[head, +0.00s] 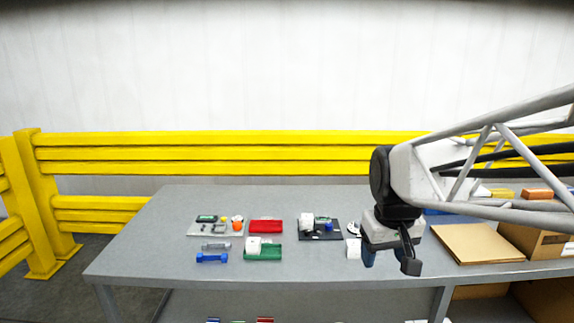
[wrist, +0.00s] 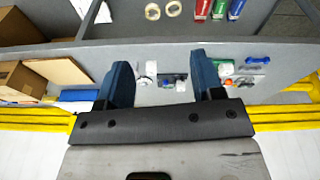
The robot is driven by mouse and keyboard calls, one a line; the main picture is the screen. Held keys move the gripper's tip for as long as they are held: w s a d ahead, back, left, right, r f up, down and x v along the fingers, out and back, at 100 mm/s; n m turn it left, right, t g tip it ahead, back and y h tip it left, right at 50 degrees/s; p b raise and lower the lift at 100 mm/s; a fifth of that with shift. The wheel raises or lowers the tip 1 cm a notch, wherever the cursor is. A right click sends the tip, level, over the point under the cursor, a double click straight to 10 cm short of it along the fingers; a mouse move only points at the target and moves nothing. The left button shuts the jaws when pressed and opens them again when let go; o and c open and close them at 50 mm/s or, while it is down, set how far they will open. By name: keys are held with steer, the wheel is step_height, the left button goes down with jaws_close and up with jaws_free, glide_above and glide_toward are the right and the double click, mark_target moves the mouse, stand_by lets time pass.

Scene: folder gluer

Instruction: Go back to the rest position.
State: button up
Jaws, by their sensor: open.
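My gripper (head: 390,260) hangs from my arm over the right-of-centre part of the grey table (head: 180,265). In the wrist view my gripper (wrist: 163,85) shows two blue fingers set wide apart with nothing between them that it holds. The fingers point down towards the table and look clear of its top. Part of the table behind my gripper and arm is hidden in the head view.
A grey tray (head: 200,232), red block (head: 266,226), green tray (head: 263,254), black tray (head: 310,236) and blue tool (head: 211,258) lie left of my gripper. A brown cardboard sheet (head: 478,243) and carton (head: 545,241) are at right. A yellow rail (head: 200,140) runs behind.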

steer(key=s+f+m, duration=0.1)
steer(key=s+f, duration=0.1)
steer(key=s, duration=0.5)
steer(key=s+f, duration=0.3)
steer(key=s, duration=0.4)
steer(key=shift+s+m, duration=0.4)
